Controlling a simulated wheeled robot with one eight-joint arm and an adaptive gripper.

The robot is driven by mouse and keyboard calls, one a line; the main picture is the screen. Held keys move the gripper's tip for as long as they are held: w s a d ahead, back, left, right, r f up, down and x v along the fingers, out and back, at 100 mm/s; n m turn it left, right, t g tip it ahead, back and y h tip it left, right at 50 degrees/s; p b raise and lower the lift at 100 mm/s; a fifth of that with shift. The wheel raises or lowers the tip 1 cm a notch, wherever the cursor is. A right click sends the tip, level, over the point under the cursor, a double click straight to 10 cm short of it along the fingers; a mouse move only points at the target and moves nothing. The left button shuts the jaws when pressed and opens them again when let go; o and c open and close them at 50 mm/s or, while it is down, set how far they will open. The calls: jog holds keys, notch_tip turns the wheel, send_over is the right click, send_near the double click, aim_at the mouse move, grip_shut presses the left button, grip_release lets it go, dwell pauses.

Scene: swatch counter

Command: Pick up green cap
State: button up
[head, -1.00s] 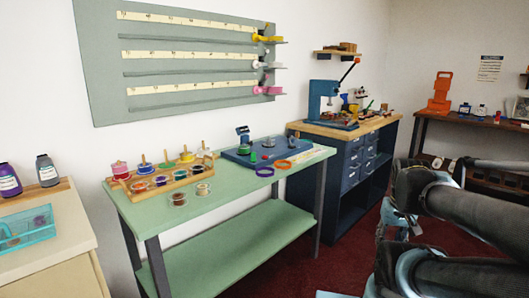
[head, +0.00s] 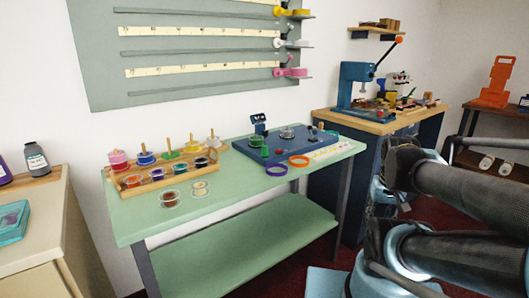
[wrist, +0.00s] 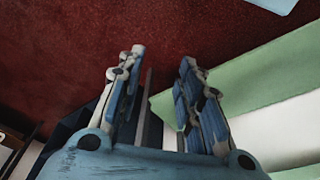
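A small green piece (head: 265,151), which looks like the green cap, sits at the front of the blue board (head: 240,148) on the green table (head: 225,196). It is too small to make out its shape. In the wrist view my gripper (wrist: 163,65) is open, its two fingers apart with nothing between them. It is over the dark red floor, beside a green surface, away from the small green piece. The cap does not show in the wrist view. In the head view my arm fills the lower right.
A wooden rack (head: 130,190) of coloured jars and pegged discs stands left of the blue board. A purple ring (head: 276,170) and an orange ring (head: 299,161) lie at the table's front. A blue workbench (head: 341,170) stands close on the right.

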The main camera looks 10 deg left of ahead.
jog(key=shift+o, duration=1)
jog(key=shift+s+r, duration=0.2)
notch_tip(320, 180, up, 27)
jog(key=n+g+y, duration=0.1)
jog(key=n+g, duration=0.2)
jog(key=n, duration=1.8)
send_over(265, 146)
jog(key=d, duration=0.2)
jog(key=f, duration=0.3)
jog(key=a+f, duration=0.1)
jog(key=f, duration=0.7)
jog(key=shift+a+f, duration=0.1)
jog(key=shift+a, duration=0.15)
jog(key=shift+w+a+f, duration=0.1)
jog(key=shift+a+f, duration=0.05)
jog(key=shift+f, duration=1.15)
jog(key=shift+w+a+f, duration=0.1)
jog(key=shift+a+f, duration=0.05)
jog(key=shift+f, duration=1.15)
